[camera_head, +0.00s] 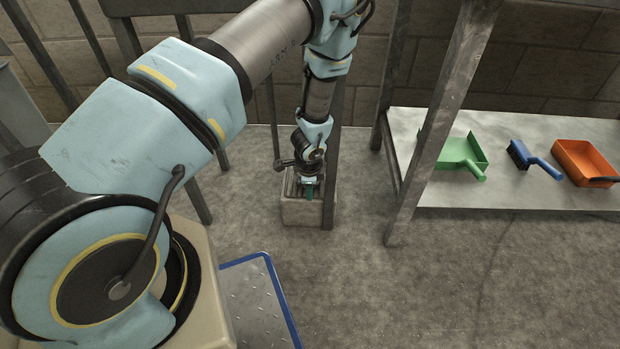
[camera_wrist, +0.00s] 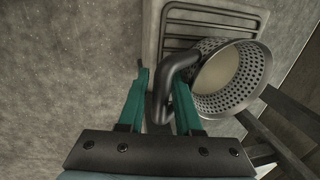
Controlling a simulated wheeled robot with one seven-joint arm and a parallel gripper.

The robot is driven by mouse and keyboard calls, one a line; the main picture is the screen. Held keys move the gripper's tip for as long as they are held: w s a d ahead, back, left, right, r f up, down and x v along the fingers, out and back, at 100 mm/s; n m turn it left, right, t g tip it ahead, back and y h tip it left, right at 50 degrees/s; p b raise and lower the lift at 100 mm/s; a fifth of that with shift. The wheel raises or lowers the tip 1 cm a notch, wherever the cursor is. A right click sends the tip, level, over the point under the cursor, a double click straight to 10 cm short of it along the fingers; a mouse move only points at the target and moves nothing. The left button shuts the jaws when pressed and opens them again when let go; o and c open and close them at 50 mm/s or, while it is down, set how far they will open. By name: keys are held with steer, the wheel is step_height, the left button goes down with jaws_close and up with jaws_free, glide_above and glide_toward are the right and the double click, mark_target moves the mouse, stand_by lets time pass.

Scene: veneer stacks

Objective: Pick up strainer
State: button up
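The strainer (camera_wrist: 253,72) is a grey perforated metal cup with a thick dark curved handle (camera_wrist: 164,90). In the wrist view the cup lies to the right of my gripper (camera_wrist: 162,78). The handle bends down between my two teal fingers. A gap shows between the handle and the left finger; the handle is close to the right finger, and I cannot tell if they touch. The fingers are apart. In the head view my gripper (camera_head: 309,190) is low over a stone block, and I cannot make out the strainer there.
The stone block (camera_head: 303,213) has a slotted grate (camera_wrist: 200,24) on top, under the strainer. A dark metal leg (camera_head: 331,180) stands close to my gripper. A low shelf (camera_head: 511,190) at the right holds a green dustpan (camera_head: 460,153), a blue brush (camera_head: 534,160) and an orange tray (camera_head: 588,160).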

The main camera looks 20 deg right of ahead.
jaws_close()
stand_by(1.3)
